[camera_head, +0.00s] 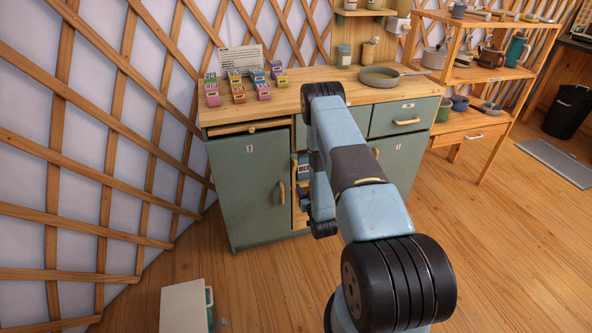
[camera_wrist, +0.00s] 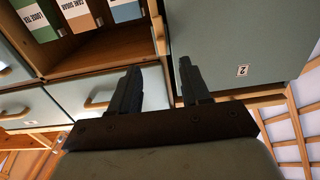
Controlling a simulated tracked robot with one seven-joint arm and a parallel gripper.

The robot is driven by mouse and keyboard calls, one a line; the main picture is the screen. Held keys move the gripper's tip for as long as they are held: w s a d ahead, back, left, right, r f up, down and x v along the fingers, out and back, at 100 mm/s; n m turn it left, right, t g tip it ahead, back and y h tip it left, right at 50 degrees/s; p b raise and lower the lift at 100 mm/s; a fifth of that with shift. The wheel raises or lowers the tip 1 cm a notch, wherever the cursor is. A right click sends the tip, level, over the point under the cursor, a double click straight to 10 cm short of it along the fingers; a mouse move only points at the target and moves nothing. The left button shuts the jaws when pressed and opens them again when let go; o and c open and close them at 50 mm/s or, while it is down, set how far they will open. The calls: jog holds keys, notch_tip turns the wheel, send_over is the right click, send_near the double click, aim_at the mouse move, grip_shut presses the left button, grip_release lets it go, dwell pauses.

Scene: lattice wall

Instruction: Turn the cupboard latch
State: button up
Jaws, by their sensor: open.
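The green cupboard (camera_head: 250,185) stands against the lattice wall. Its left door has a curved wooden handle (camera_head: 281,193); I cannot clearly make out a separate latch. My gripper (camera_wrist: 160,66) is open and empty in the wrist view, its two dark fingers apart. A green door panel labelled 2 (camera_wrist: 230,50) is beyond the right finger, and a narrow wooden edge (camera_wrist: 158,30) shows between the fingertips. I cannot tell whether the fingers touch anything. In the head view my arm covers the cupboard's middle and hides the gripper.
An open compartment (camera_wrist: 95,55) holds labelled boxes. A grey pan (camera_head: 380,76) and several small coloured boxes (camera_head: 238,90) stand on the worktop. A shelf unit (camera_head: 470,75) is to the right. A pale box (camera_head: 183,306) is on the floor.

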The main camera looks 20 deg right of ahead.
aim_at(296, 168)
jog(key=w, duration=1.3)
jog(key=shift+w+d, duration=0.35)
jog(key=shift+d, duration=0.05)
jog(key=shift+c, duration=0.5)
grip_shut()
